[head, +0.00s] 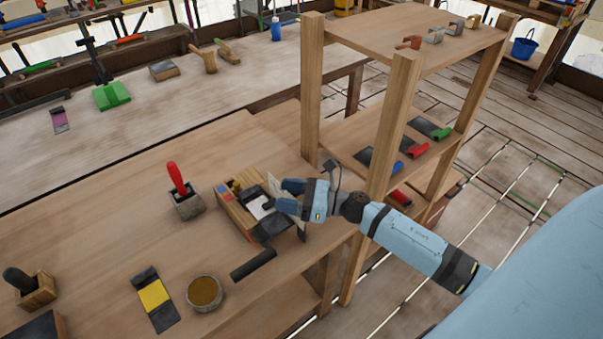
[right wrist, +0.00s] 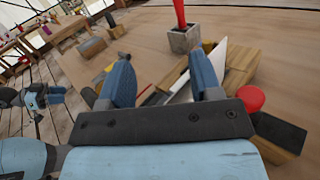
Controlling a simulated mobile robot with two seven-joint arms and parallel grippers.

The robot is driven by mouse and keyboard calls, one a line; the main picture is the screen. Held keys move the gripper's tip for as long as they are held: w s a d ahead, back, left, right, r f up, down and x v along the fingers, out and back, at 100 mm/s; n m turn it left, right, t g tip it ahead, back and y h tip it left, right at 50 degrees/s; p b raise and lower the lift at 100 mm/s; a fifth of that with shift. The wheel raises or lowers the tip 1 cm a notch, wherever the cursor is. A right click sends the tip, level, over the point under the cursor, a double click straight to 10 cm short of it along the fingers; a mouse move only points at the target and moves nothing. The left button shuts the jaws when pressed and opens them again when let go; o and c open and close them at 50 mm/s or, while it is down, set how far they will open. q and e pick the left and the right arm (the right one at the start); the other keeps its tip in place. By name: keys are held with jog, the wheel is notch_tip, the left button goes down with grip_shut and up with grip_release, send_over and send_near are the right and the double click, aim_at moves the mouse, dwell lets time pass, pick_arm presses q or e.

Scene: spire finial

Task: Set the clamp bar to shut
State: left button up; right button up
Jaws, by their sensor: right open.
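A wooden fixture (head: 232,213) stands on the bench, with small red and blue patches at its left end, a white sheet and dark parts on top. I cannot tell which part is the clamp bar, or its position; my right gripper hides part of the fixture. My right gripper (head: 284,197) is open at the fixture's right side, its blue fingers pointing left. In the right wrist view, its fingers (right wrist: 162,62) are apart, with a pale plate (right wrist: 238,62) beside the right one. A red knob (right wrist: 250,98) is right of that finger. What may be my left gripper (right wrist: 48,94) shows at the far left.
A red-handled tool (head: 177,180) stands in a grey block behind the fixture. A dark cylinder (head: 253,265), a round bowl (head: 204,292) and a yellow-and-black piece (head: 154,296) lie in front. A wooden shelf post (head: 393,130) rises close to my right arm.

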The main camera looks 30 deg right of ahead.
jog(key=w+a+r+n+g+h, duration=0.2)
jog(key=a+r+n+g, duration=0.2)
jog(key=a+g, duration=0.55)
jog(key=w+d+r+m+g+h+p, duration=0.1)
jog(key=w+d+r+m+g+h, duration=0.2)
jog(key=d+h, duration=0.4)
jog(key=w+d+r+m+g+h+p, duration=0.1)
jog(key=w+d+m+h, duration=0.1)
jog(key=d+m+h, duration=0.45)
jog(key=shift+n+t+y, duration=0.25)
jog(key=shift+n+y, duration=0.3)
jog(key=shift+y, duration=0.3)
jog(key=f, duration=0.4)
jog(key=d+f+p, duration=0.1)
jog(key=f, duration=0.8)
jog(key=shift+w+d+f, duration=0.1)
jog(key=shift+d, duration=0.2)
